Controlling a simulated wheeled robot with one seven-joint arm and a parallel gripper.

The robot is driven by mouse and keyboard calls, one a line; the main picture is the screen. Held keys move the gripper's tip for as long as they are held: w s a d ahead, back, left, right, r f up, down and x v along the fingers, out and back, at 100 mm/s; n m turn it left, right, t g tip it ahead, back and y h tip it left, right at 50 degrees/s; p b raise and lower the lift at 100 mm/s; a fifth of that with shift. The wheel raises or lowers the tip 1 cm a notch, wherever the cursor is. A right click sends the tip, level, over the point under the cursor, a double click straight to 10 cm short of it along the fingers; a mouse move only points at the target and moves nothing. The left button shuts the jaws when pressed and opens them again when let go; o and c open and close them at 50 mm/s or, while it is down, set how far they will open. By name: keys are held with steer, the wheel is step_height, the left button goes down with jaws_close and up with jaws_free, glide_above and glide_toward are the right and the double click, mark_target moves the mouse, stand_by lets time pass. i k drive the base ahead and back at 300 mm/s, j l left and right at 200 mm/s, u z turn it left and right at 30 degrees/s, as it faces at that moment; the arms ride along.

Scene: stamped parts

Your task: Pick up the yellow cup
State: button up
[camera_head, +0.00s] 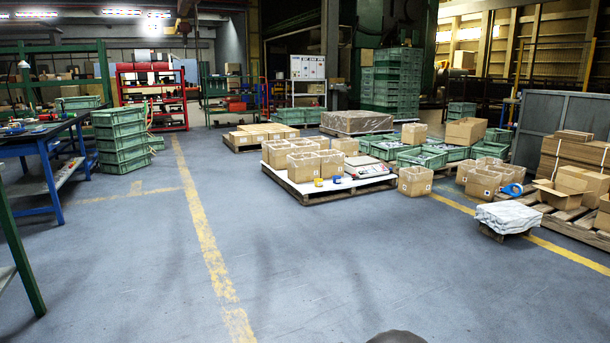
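A small yellow cup (318,182) stands near the front edge of a white-topped pallet (318,191) in the middle distance. It is too small to make out a handle. A small blue item (336,180) sits just to its right, and open cardboard boxes (303,167) stand close behind it. My gripper is not in view. A dark rounded shape shows at the bottom edge, and I cannot tell what it is.
A flat scale-like item (369,167) lies on the pallet's right part. A cardboard box (415,180) and a covered low stack (507,217) stand to the right. A blue workbench (45,150) is at left. The grey floor (300,270) ahead is clear.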

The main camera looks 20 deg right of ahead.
mark_target(319, 183)
steer(key=i+l+z, duration=0.4)
steer(key=i, duration=0.55)
steer(key=i+z, duration=0.4)
steer(key=i, duration=3.2)
steer(key=i+l+u, duration=0.15)
steer(key=i+u, duration=0.25)
steer(key=i, duration=0.15)
steer(key=i+l+u, duration=0.3)
steer(key=i+u, duration=0.15)
steer(key=i, duration=0.15)
steer(key=i+l+u, duration=0.8)
steer(key=l, duration=0.3)
steer(key=i, duration=0.1)
